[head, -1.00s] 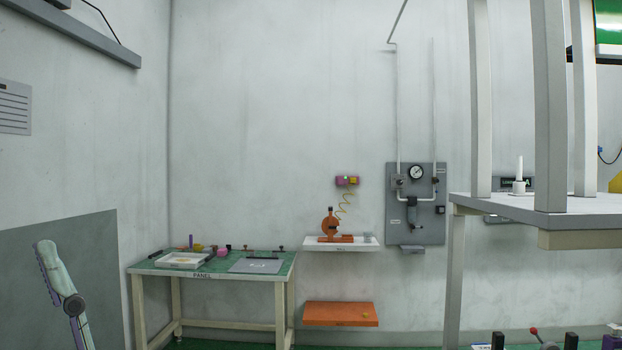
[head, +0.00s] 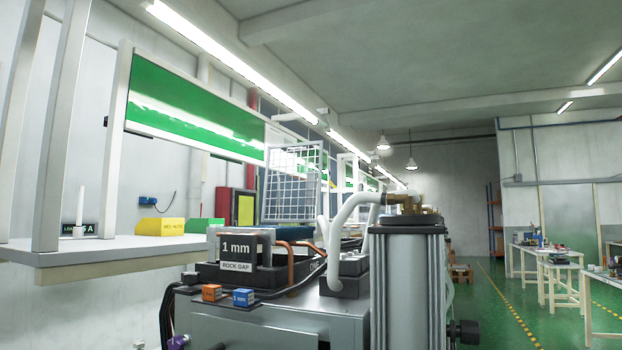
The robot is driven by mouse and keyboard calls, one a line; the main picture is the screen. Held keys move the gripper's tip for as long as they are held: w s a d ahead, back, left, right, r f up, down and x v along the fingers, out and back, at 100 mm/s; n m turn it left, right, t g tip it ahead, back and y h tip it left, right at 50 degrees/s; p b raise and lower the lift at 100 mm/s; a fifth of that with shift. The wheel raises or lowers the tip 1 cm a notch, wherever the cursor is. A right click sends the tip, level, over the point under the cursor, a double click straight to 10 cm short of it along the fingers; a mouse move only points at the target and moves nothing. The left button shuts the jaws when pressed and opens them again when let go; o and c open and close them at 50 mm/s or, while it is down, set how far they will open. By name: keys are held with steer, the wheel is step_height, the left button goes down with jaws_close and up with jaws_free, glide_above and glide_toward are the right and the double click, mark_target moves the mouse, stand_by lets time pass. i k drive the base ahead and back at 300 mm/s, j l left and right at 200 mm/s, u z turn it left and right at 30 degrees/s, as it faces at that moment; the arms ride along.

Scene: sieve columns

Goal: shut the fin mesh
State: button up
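A white wire-grid panel (head: 292,178), which looks like the fin mesh, stands upright and slightly tilted behind the grey machine (head: 325,315). A darker panel shows through its lower part. Its lower edge and any hinge or catch are hidden behind the parts on top of the machine. My gripper is not in view.
A ribbed metal column (head: 408,285) with brass fittings (head: 412,203) and a white hose (head: 340,225) stands in front at right. A "1 mm" block (head: 237,248) and small orange (head: 211,293) and blue (head: 243,297) blocks sit left. Green floor (head: 495,325) is open at right.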

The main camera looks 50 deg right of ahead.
mark_target(310, 198)
steer(key=k+l+u, duration=0.25)
steer(key=k+l, duration=0.45)
steer(key=k+l+u, duration=0.1)
steer(key=l, duration=0.25)
steer(key=k+l+u, duration=0.1)
steer(key=l, duration=0.3)
steer(key=k+l, duration=0.2)
steer(key=l, duration=0.15)
steer(key=l+u, duration=0.15)
steer(key=l, duration=0.45)
steer(key=k+l+u, duration=0.15)
steer(key=l, duration=0.45)
steer(key=l+u, duration=0.1)
steer(key=l, duration=0.5)
steer(key=k+l+u, duration=0.1)
steer(key=l, duration=1.1)
steer(key=k+l+u, duration=0.15)
steer(key=l, duration=0.45)
